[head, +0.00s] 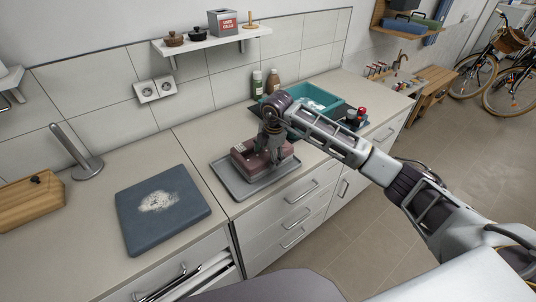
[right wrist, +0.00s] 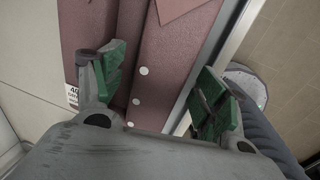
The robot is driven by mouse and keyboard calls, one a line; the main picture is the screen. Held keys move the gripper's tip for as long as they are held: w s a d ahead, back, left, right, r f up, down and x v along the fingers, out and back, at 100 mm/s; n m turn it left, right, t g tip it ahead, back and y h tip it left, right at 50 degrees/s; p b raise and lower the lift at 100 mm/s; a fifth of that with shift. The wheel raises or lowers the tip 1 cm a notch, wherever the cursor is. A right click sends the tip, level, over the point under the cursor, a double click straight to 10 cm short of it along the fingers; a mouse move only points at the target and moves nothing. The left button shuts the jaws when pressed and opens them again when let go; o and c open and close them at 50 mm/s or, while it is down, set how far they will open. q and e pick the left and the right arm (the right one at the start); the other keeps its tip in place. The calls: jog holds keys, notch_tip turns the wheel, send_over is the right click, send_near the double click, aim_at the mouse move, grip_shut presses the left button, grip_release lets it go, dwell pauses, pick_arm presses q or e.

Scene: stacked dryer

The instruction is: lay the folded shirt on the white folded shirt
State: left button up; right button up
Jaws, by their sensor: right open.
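A folded maroon shirt (head: 243,164) lies on a grey tray (head: 228,181) on the counter. In the right wrist view the shirt (right wrist: 160,60) shows white buttons and a small printed label. My right gripper (head: 272,153) is over the shirt and pointing down. Its green-padded fingers (right wrist: 158,98) are open, with maroon cloth showing between them. I cannot tell whether the fingertips touch the cloth. No white folded shirt can be made out in these views. My left gripper is out of view.
A flat blue slab with a white patch (head: 185,207) lies on the counter left of the tray. A wooden board (head: 30,203) and upright metal holder (head: 82,160) stand farther left. Bottles (head: 257,84) and a teal bin (head: 325,86) stand behind my right arm.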

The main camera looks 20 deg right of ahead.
jog(key=shift+r+p, duration=0.3)
jog(key=shift+r, duration=0.2)
notch_tip(320, 180, up, 12)
jog(key=s+b, duration=0.1)
jog(key=s, duration=0.1)
jog(key=shift+d, duration=0.4)
jog(key=shift+f, duration=0.1)
